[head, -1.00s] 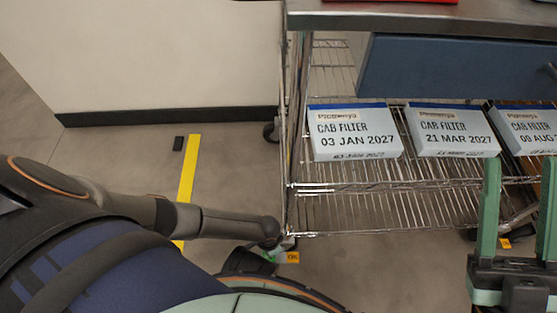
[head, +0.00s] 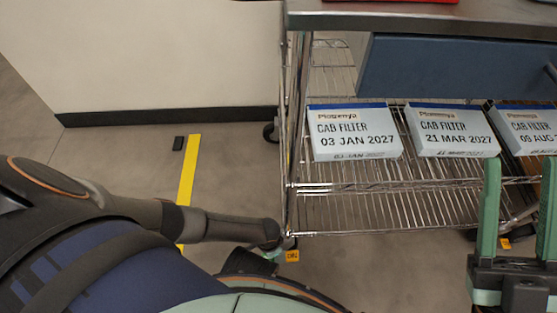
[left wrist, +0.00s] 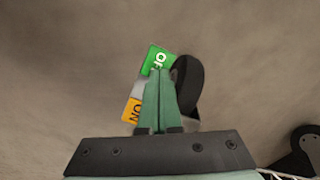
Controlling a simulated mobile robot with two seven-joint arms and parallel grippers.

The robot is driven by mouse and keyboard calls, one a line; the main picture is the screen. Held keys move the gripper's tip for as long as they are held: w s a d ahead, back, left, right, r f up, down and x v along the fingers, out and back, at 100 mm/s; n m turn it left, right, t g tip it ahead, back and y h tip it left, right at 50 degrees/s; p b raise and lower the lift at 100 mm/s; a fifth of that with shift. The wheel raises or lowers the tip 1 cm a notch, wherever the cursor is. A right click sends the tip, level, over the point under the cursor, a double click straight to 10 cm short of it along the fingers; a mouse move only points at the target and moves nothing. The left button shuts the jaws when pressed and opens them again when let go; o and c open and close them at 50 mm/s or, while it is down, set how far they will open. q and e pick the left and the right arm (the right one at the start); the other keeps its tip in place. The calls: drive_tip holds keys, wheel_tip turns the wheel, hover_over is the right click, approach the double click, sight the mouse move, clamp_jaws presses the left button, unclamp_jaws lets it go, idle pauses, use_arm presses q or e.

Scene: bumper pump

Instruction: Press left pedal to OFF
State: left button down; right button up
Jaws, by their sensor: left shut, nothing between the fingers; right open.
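The left pedal is at the cart's near-left caster. Its green OFF tab (left wrist: 158,60) and orange ON tab (left wrist: 131,110) show in the left wrist view, beside the dark caster wheel (left wrist: 188,85). In the head view only the orange tab (head: 292,256) shows clearly. My left gripper (left wrist: 160,74) is shut and empty. Its fingertips overlap the lower part of the green tab in the picture; I cannot tell whether they touch it. My right gripper (head: 519,165) is open and empty in front of the cart's right side.
The wire-shelf cart (head: 390,205) carries several cab filter boxes (head: 355,135) under a metal top (head: 420,18) and a blue drawer (head: 455,70). Another orange tab (head: 505,244) shows at the right caster. A yellow floor strip (head: 188,165) lies left of the cart.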

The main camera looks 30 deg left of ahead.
use_arm(q)
drive_tip(key=shift+r, duration=0.1)
use_arm(e)
drive_tip(key=shift+r, duration=0.15)
use_arm(q)
wheel_tip(320, 180, up, 7)
drive_tip(key=p, duration=0.7)
use_arm(e)
wheel_tip(320, 180, up, 8)
drive_tip(key=shift+s+d+t, duration=0.2)
drive_tip(key=shift+d+t, duration=0.1)
drive_tip(key=shift+d, duration=0.15)
drive_tip(key=shift+w+d+m, duration=0.1)
drive_tip(key=shift+m, duration=0.2)
